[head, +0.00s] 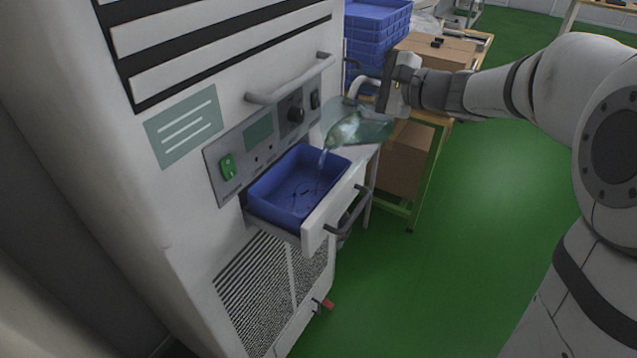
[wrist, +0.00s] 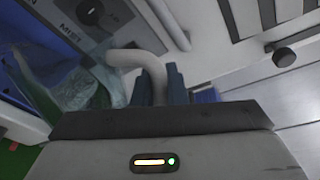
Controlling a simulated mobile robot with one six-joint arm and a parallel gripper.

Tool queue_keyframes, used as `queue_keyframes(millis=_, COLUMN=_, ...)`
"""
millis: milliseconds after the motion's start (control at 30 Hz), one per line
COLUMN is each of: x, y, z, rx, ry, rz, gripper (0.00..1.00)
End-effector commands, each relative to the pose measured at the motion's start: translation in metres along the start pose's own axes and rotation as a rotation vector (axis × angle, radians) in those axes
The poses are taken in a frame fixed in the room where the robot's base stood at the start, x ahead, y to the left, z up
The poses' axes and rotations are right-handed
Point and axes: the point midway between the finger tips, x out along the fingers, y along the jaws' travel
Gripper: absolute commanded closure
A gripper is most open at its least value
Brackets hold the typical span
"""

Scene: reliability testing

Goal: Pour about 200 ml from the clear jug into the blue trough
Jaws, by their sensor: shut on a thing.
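The clear jug (head: 362,129) is held tilted, its spout pointing down and left, above the blue trough (head: 292,191). A thin stream runs from its spout into the trough. My gripper (head: 385,91) is shut on the jug's pale handle, which shows between the fingers in the wrist view (wrist: 145,62). The jug's clear body (wrist: 85,85) is at the left of the wrist view. The trough sits in an open drawer (head: 335,212) of the white cabinet. A few dark streaks show on the trough's floor; the liquid level in it is hard to tell.
The white cabinet (head: 180,205) has a control panel (head: 262,145) and a grey bar handle (head: 290,82) close behind the jug. Stacked blue crates (head: 377,35) and cardboard boxes (head: 437,50) stand beyond the gripper. The green floor (head: 470,200) at the right is clear.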

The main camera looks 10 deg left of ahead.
Motion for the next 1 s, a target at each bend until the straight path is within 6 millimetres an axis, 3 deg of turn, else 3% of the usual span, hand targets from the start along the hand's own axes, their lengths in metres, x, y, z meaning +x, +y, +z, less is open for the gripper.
queue_keyframes(millis=1000, x=0.0003, y=0.0010, z=0.0042, rx=-0.039, ry=0.007, rz=-0.001, gripper=1.00)
